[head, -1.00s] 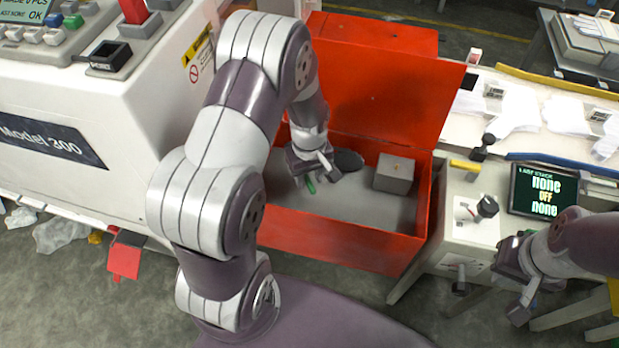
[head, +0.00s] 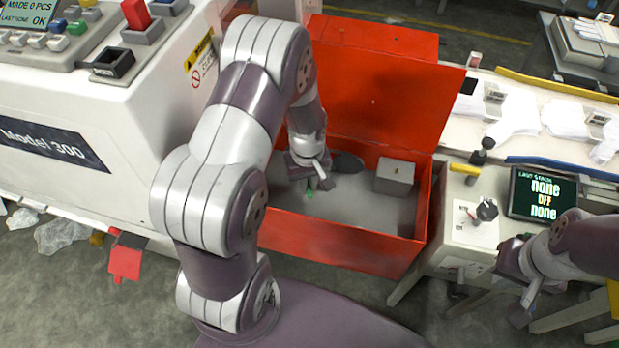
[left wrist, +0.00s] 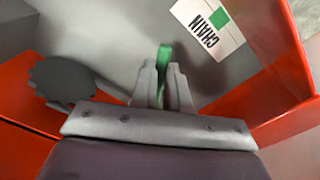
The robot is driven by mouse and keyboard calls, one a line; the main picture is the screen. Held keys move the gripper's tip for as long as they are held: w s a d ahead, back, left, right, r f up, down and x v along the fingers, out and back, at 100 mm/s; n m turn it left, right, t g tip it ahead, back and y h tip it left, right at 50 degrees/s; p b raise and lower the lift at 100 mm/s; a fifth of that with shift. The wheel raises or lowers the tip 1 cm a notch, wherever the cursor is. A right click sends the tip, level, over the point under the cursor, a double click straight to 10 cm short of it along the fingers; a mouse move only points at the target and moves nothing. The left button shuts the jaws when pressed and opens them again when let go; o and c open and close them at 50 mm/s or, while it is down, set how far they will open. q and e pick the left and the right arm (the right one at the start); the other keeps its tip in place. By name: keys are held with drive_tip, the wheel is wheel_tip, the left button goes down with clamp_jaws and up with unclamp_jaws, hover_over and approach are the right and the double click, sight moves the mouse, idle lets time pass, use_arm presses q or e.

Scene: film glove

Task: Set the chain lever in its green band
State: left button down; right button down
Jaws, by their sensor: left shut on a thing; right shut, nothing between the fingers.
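The chain lever shows as a green grip (left wrist: 164,58) in the left wrist view, next to a white label (left wrist: 209,28) reading CHAIN with a green square on it. My left gripper (left wrist: 162,78) is shut on the lever grip, inside the open red box. In the head view the left gripper (head: 320,180) reaches down into the box, and only a bit of the green grip (head: 309,192) shows. The lever's lower part and its exact position against the green band are hidden. My right gripper (head: 516,312) is shut and empty at the lower right.
The red box (head: 330,246) has its lid raised behind. Inside are a grey block (head: 395,175) and a dark toothed wheel (left wrist: 62,82). A white machine (head: 70,130) stands at left. A dark screen (head: 542,195) and a dial (head: 486,209) are at right.

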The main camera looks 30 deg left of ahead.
use_arm(q)
drive_tip(key=m+p, duration=0.1)
drive_tip(key=s+a+m+p, duration=0.1)
drive_tip(key=m, duration=0.1)
drive_tip(key=shift+a+r+m, duration=0.15)
drive_tip(key=shift+a+m, duration=0.05)
drive_tip(key=shift+m, duration=0.1)
drive_tip(key=shift+s+a+m+p, duration=0.1)
drive_tip(key=shift+a+m+p, duration=0.25)
drive_tip(key=shift+m, duration=0.3)
drive_tip(key=shift+s+a+m+p, duration=0.1)
drive_tip(key=shift+a+m+p, duration=0.15)
drive_tip(key=shift+m, duration=0.4)
drive_tip(key=c, duration=1.1)
unclamp_jaws()
wheel_tip(320, 180, up, 12)
drive_tip(key=shift+r+p, duration=0.2)
drive_tip(key=shift+p, duration=0.6)
